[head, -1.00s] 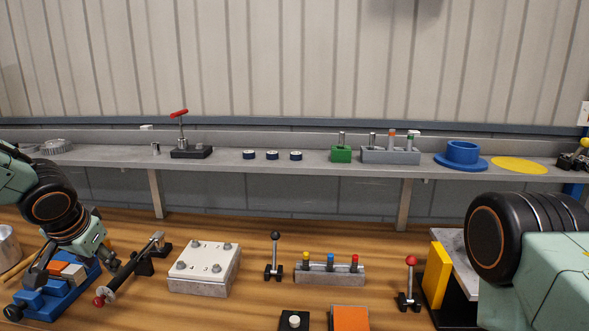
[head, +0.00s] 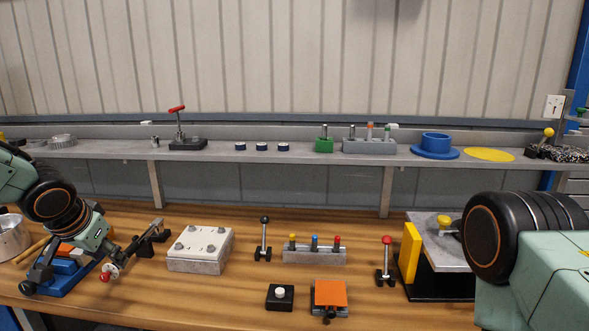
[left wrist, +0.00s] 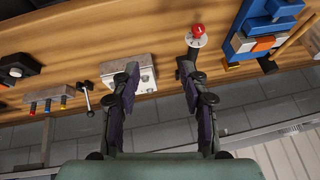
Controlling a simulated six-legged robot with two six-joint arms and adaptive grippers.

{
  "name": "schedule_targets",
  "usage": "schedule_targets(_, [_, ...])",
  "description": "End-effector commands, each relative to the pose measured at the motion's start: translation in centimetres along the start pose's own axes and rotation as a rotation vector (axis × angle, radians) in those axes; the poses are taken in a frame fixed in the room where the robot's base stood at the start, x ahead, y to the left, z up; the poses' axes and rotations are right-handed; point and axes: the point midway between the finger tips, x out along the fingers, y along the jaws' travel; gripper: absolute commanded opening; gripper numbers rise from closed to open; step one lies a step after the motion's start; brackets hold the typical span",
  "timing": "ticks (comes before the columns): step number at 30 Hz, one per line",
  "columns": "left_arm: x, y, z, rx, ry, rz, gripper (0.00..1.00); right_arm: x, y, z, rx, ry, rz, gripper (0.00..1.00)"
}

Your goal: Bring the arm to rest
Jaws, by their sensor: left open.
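My left gripper (head: 76,268) is at the left of the head view, above the bench by the blue fixture. It is open. In the left wrist view its two dark fingers (left wrist: 158,70) stand apart with nothing between them. The blue fixture (head: 62,280), with orange and white blocks, is partly hidden behind the gripper. It also shows in the left wrist view (left wrist: 262,32). A lever with a red ball (head: 104,277) is close to the fingers; I cannot tell whether they touch. My right arm shows at the right, but its gripper is out of view.
On the wooden bench are a grey bolted block (head: 200,250), a black-knobbed lever (head: 263,240), a rack of coloured pegs (head: 314,256), a black button box (head: 280,297), an orange-topped block (head: 329,294) and a red-knobbed lever (head: 386,262). A shelf (head: 220,158) runs behind.

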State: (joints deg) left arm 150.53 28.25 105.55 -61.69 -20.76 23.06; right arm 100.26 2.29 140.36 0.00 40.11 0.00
Motion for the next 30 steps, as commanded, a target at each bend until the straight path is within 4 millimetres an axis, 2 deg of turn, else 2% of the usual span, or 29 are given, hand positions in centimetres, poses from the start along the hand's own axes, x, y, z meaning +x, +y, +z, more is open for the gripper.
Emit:
schedule_targets(5, [0.2,3.4,-1.1,-0.025,0.088,0.109,0.44,0.0,0.0,0.0,0.000,0.000,0.000,0.52])
schedule_targets(8, [0.6,5.8,-1.0,-0.046,0.129,0.169,0.44,0.2,0.0,0.0,0.000,0.000,0.000,0.52])
schedule_targets(11, [1.8,8.6,0.1,-0.077,0.154,0.225,0.44,0.6,0.0,0.0,0.000,0.000,0.000,0.52])
schedule_targets(14, [4.2,12.4,2.9,-0.123,0.154,0.287,0.44,1.4,0.0,0.0,0.000,0.000,0.000,0.52])
schedule_targets(17, [7.2,15.6,7.5,-0.186,0.125,0.305,0.44,2.6,0.0,0.0,0.000,0.000,0.000,0.52])
schedule_targets(20, [10.0,18.1,12.8,-0.238,0.074,0.289,0.44,3.7,0.0,0.0,0.000,0.000,0.000,0.52])
schedule_targets(21, [11.0,18.8,15.2,-0.254,0.047,0.275,0.44,4.1,0.0,0.0,0.000,0.000,0.000,0.52])
schedule_targets(25, [13.4,20.8,23.2,-0.287,-0.054,0.217,0.44,5.5,0.0,0.0,0.000,0.000,0.000,0.52])
schedule_targets(30, [14.9,22.6,33.9,-0.290,-0.224,0.140,0.44,7.3,0.1,0.0,0.000,0.000,0.000,0.52])
